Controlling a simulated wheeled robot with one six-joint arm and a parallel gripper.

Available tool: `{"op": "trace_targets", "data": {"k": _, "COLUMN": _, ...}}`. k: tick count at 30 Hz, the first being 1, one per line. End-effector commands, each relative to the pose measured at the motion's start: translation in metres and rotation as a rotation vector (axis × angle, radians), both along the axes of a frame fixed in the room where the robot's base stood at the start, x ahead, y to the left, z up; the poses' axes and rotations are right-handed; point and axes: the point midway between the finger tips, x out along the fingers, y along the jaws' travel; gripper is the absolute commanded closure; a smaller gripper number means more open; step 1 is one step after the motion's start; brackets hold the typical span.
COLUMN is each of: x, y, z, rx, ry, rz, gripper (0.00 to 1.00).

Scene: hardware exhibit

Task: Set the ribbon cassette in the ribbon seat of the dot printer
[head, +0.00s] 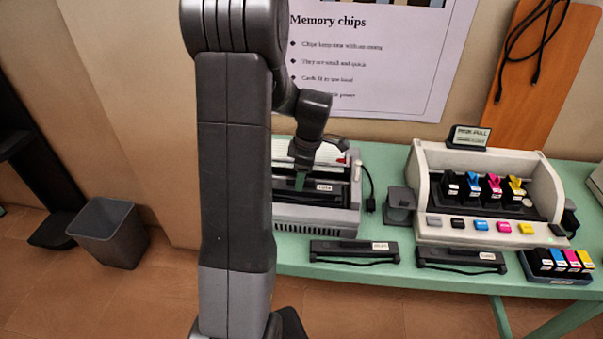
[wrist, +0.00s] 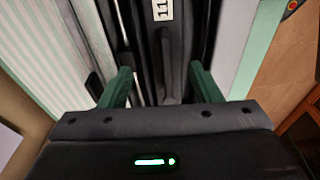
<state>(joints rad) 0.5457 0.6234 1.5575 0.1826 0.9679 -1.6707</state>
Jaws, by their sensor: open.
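The grey dot printer (head: 312,218) stands on the green table, partly hidden behind my arm. A black ribbon cassette (head: 326,189) with a white label lies in its ribbon seat. In the wrist view this cassette (wrist: 172,40) runs away from me, with a narrow raised grip between my fingers. My gripper (head: 301,181) is over the printer, and its green fingers (wrist: 160,88) are apart, one on each side of the grip. I cannot tell whether they touch it. Two more black cassettes lie on the table in front, one nearer the printer (head: 353,251) and one farther right (head: 462,261).
A beige inkjet printer (head: 430,222) with coloured cartridges stands to the right. A tray of ink cartridges (head: 557,268) sits at the table's front right. A black cable (head: 371,190) hangs beside the dot printer. A grey bin (head: 107,233) stands on the floor at left.

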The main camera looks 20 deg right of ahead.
Motion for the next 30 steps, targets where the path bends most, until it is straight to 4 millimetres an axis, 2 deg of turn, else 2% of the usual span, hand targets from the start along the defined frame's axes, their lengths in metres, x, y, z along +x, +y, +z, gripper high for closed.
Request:
{"op": "trace_targets", "data": {"k": 9, "x": -0.004, "y": -0.009, "z": 0.067, "rx": -0.003, "ry": -0.005, "rz": -0.002, "gripper": 0.42}}
{"op": "trace_targets", "data": {"k": 15, "x": -0.007, "y": -0.013, "z": 0.105, "rx": -0.003, "ry": -0.004, "rz": -0.001, "gripper": 0.42}}
{"op": "trace_targets", "data": {"k": 21, "x": -0.009, "y": -0.015, "z": 0.122, "rx": -0.001, "ry": -0.001, "rz": 0.0, "gripper": 0.42}}
{"op": "trace_targets", "data": {"k": 30, "x": -0.009, "y": -0.015, "z": 0.125, "rx": 0.0, "ry": 0.0, "rz": 0.0, "gripper": 0.42}}
